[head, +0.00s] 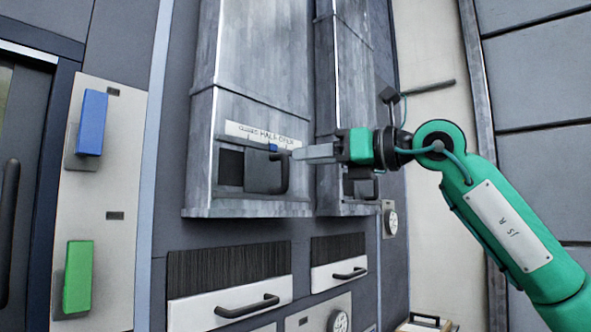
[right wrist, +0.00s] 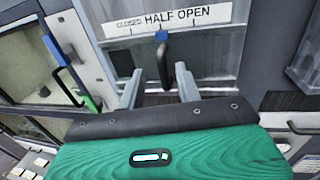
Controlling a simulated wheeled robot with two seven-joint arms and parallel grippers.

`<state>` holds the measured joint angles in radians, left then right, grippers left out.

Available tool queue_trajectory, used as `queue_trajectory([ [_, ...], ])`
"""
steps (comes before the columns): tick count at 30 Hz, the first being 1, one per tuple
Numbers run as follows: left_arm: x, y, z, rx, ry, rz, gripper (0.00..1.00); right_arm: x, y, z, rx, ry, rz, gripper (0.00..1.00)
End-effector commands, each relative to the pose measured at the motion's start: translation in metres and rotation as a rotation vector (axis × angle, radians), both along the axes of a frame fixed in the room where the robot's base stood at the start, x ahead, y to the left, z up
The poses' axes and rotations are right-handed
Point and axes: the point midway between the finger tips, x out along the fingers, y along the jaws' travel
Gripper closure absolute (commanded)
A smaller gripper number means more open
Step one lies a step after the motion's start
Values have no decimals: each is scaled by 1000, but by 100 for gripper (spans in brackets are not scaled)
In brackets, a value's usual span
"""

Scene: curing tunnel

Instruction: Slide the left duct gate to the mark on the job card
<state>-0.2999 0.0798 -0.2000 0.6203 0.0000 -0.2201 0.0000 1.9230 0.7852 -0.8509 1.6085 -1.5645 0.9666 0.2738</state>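The left duct gate (head: 262,172) is a grey sliding plate at the foot of the left duct. A dark opening (head: 231,166) shows to its left. Its dark upright handle (head: 285,176) also shows in the right wrist view (right wrist: 165,62). A blue pointer (right wrist: 161,36) above the handle sits near the word HALF on the white scale strip (right wrist: 168,20), which reads CLOSED, HALF, OPEN. My right gripper (right wrist: 159,88) is open, its two fingers apart on either side of the handle's line; contact cannot be told. My left gripper and the job card are not identifiable in view.
A second duct (head: 345,100) with its own handled gate (head: 360,188) stands just right. Below are drawer fronts with bar handles (head: 247,307). A panel at left carries a blue block (head: 91,122) and a green block (head: 78,277).

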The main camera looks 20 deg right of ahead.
Motion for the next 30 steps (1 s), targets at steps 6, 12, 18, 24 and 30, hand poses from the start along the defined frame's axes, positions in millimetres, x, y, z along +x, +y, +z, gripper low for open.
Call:
queue_trajectory([
  [6,0,0,-29,0,0,0,100,-37,-37,-4,2,-2,-2,65],
  [12,0,0,-39,0,0,0,100,-58,-58,-2,1,-1,0,65],
  [18,0,0,-41,0,0,0,100,-66,-64,0,1,-1,1,65],
  [24,0,0,-41,0,0,0,100,-65,-65,0,1,-1,1,65],
  [30,0,0,-41,0,0,0,100,-65,-64,0,0,0,1,65],
])
